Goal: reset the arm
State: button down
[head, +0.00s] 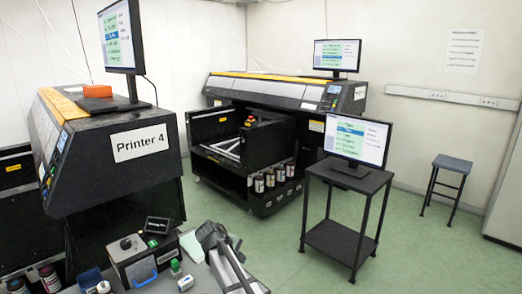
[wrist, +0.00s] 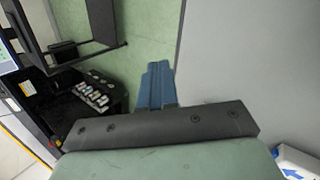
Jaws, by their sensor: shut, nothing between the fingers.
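My gripper (wrist: 156,68) shows in the wrist view as two blue fingers pressed together, with nothing between them. They point up in the picture from a dark bar with several bolts. The fingers stand over green floor beside a plain grey surface, and touch no bottle. I cannot make out the fingers in the head view. Ink bottles (head: 270,179) stand in a row low on the front of the far printer. A row of bottles (wrist: 93,95) also shows at the left of the wrist view.
Printer 4 (head: 105,150) stands at the left and the far printer (head: 285,90) at the back. A black stand (head: 345,182) carries a monitor (head: 356,138). A stool (head: 446,184) is at the right. A small green-capped bottle (head: 176,268) stands at the front. Green floor (head: 405,240) is open at right.

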jog(key=s+d+f+n+g, duration=0.1)
jog(key=s+d+f+g, duration=0.2)
jog(key=d, duration=0.4)
jog(key=s+d+f+h, duration=0.1)
jog(key=s+d+f, duration=0.3)
jog(key=d, duration=0.2)
jog(key=s+d+f+n+g, duration=0.1)
jog(key=s+d+f+g, duration=0.2)
jog(key=d, duration=0.4)
jog(key=s+d+f+m+y, duration=0.1)
jog(key=s+d+f+m, duration=0.2)
jog(key=s+f, duration=0.8)
jog(key=s+f+m+g+y, duration=0.1)
jog(key=s+f+m, duration=0.2)
jog(key=s+f, duration=0.3)
jog(key=s+d+f+m+g+y, duration=0.1)
jog(key=s+f+m, duration=0.3)
jog(key=s, duration=1)
jog(key=s+d+f+m+g+y, duration=0.1)
jog(key=s+f+m+g+y, duration=0.2)
jog(key=s+f, duration=0.6)
jog(key=shift+s+f+m, duration=0.25)
jog(key=shift+s+m, duration=0.15)
jog(key=shift+s, duration=0.2)
dwell(1.4)
